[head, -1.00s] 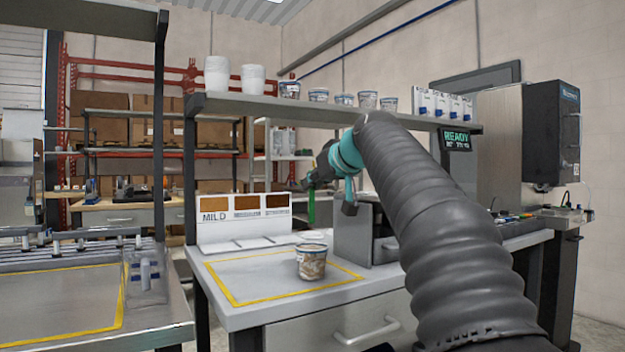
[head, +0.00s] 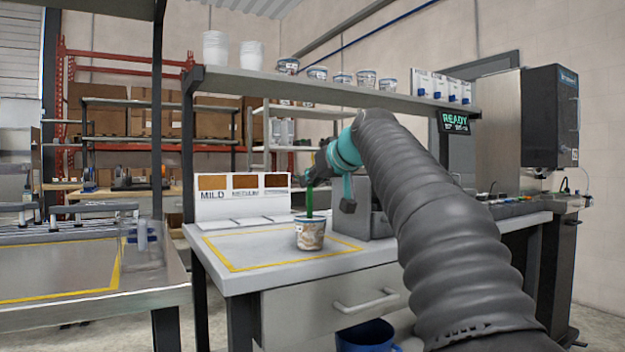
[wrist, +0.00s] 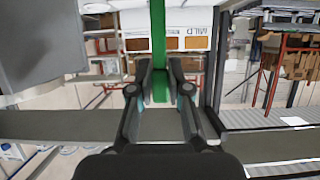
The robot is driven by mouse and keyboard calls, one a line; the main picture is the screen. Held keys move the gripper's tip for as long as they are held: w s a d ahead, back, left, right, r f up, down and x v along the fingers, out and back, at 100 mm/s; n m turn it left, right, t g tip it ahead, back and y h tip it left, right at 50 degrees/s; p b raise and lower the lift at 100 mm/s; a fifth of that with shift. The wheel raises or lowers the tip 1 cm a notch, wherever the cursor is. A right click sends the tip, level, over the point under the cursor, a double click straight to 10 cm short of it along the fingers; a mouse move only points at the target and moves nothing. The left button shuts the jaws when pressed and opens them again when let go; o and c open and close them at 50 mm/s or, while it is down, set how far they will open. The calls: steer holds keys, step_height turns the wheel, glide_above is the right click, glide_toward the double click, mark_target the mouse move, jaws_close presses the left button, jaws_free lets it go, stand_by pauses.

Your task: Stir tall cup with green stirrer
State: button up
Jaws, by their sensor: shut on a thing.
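The cup (head: 310,236), with a patterned side, stands upright on the bench inside the yellow outline in the head view. My gripper (head: 312,180) is above it, shut on the green stirrer (head: 309,200), which hangs about upright. The stirrer's lower end meets the cup's rim in the picture; I cannot tell how far inside it is. In the wrist view the green stirrer (wrist: 158,30) runs between the two closed fingers (wrist: 160,82). The cup cannot be made out in the wrist view.
A shelf (head: 330,94) with several cups runs overhead. The yellow-outlined area (head: 240,267) left of the cup is clear.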

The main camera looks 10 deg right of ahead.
mark_target(311, 201)
steer(key=shift+f+b, duration=1.8)
steer(key=shift+f, duration=0.5)
